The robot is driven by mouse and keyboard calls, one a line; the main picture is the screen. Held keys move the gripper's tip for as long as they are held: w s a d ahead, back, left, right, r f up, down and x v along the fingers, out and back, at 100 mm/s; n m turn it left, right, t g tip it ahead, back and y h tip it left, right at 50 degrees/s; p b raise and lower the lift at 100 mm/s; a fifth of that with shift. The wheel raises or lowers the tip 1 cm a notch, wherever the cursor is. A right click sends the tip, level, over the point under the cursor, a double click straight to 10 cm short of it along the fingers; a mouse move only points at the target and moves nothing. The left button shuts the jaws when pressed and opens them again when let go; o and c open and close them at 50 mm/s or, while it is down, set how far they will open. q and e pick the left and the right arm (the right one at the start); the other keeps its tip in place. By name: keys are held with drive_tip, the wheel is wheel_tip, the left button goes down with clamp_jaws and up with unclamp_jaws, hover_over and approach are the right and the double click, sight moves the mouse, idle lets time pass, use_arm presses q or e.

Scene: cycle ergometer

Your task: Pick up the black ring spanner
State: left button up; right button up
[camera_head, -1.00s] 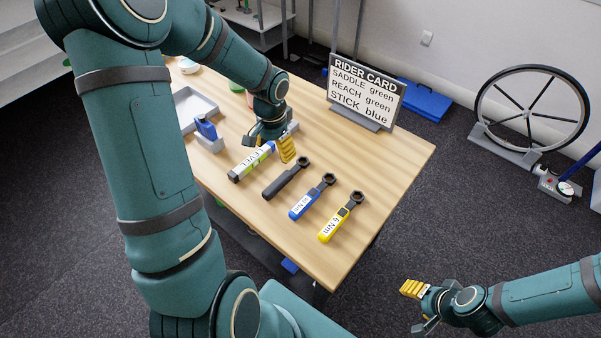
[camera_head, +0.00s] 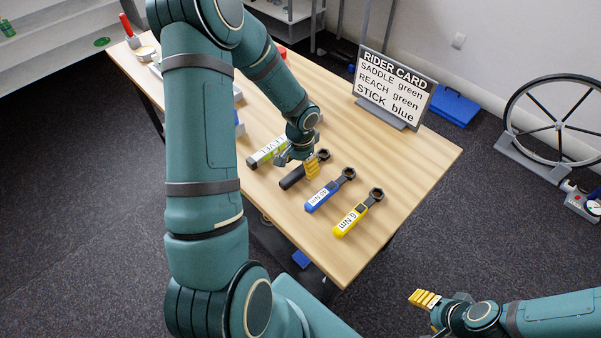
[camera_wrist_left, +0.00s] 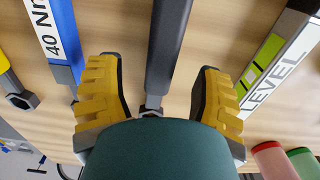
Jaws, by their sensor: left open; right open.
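The black ring spanner (camera_head: 291,181) lies on the wooden table between the level and the blue spanner. Its ring end points up and right in the head view. My left gripper (camera_head: 298,165) is over it, open, and hides part of its middle. In the left wrist view, the black handle (camera_wrist_left: 168,45) and thinner shank run between the two spread yellow fingers of my left gripper (camera_wrist_left: 158,95), with a gap on each side. The ring end is hidden there behind my gripper body. My right gripper (camera_head: 431,311) is open and empty, off the table at the lower right.
The blue spanner (camera_head: 322,197) and yellow spanner (camera_head: 351,220) lie to the right of the black one. The level (camera_head: 263,152) lies to its left. The rider card (camera_head: 394,88) stands at the table's back edge. The right front of the table is clear.

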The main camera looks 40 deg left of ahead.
sight(301, 169)
use_arm(q)
drive_tip(key=shift+f, duration=0.95)
clamp_jaws()
wheel_tip(301, 169, up, 10)
drive_tip(key=shift+r+p, duration=0.1)
drive_tip(key=shift+p, duration=0.9)
